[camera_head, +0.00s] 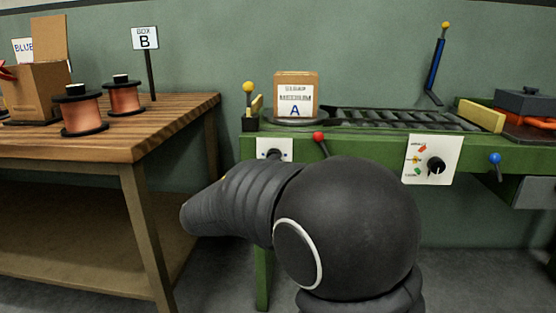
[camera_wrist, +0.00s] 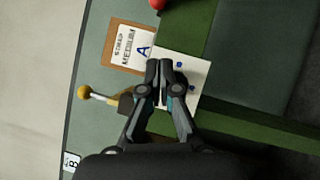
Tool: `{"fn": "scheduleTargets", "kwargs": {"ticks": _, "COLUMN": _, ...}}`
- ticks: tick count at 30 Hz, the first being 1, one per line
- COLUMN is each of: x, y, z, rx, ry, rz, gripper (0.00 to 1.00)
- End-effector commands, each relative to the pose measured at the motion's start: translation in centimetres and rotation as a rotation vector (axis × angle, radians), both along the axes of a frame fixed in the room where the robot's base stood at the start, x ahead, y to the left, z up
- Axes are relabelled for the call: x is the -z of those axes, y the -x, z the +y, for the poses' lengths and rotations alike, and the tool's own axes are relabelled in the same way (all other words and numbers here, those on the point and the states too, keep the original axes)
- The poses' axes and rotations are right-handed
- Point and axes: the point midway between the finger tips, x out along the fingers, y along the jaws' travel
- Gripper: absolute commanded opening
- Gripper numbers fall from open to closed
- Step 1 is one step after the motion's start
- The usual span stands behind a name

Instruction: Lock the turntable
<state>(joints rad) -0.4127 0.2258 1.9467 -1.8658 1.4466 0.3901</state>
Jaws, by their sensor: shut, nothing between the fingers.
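The turntable (camera_head: 298,123) is a dark disc at the left end of the green conveyor bench. A cardboard box marked A (camera_head: 296,82) stands on it; the box also shows in the wrist view (camera_wrist: 115,50). On the bench front below is a white plate (camera_head: 286,148) with a dark knob. In the wrist view the white plate (camera_wrist: 188,62) shows blue marks, and its knob is not visible there. My gripper (camera_wrist: 159,66) is shut and empty, its fingertips in front of the plate. I cannot tell whether they touch it. In the head view my arm hides the gripper.
A red-knobbed lever (camera_head: 318,137) is right of the plate; a yellow-knobbed lever (camera_head: 248,88) stands left of the box. Farther right are a dial panel (camera_head: 432,160) and a blue-knobbed lever (camera_head: 495,159). A wooden table (camera_head: 110,138) with copper spools (camera_head: 82,112) is at left.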

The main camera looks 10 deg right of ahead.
Motion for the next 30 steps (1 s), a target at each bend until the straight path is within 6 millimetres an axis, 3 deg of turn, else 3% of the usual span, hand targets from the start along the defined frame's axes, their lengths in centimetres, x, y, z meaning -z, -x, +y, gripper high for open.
{"fn": "scheduleTargets", "kwargs": {"ticks": 12, "x": -1.3, "y": -4.8, "z": -6.1, "rx": 0.003, "ry": 0.0, "rz": 0.0, "gripper": 0.0}}
{"fn": "scheduleTargets", "kwargs": {"ticks": 21, "x": -2.3, "y": -4.4, "z": -9.3, "rx": 0.001, "ry": 0.001, "rz": 0.001, "gripper": 0.0}}
{"fn": "scheduleTargets", "kwargs": {"ticks": 30, "x": -2.4, "y": -4.3, "z": -9.7, "rx": 0.001, "ry": 0.0, "rz": 0.002, "gripper": 0.0}}
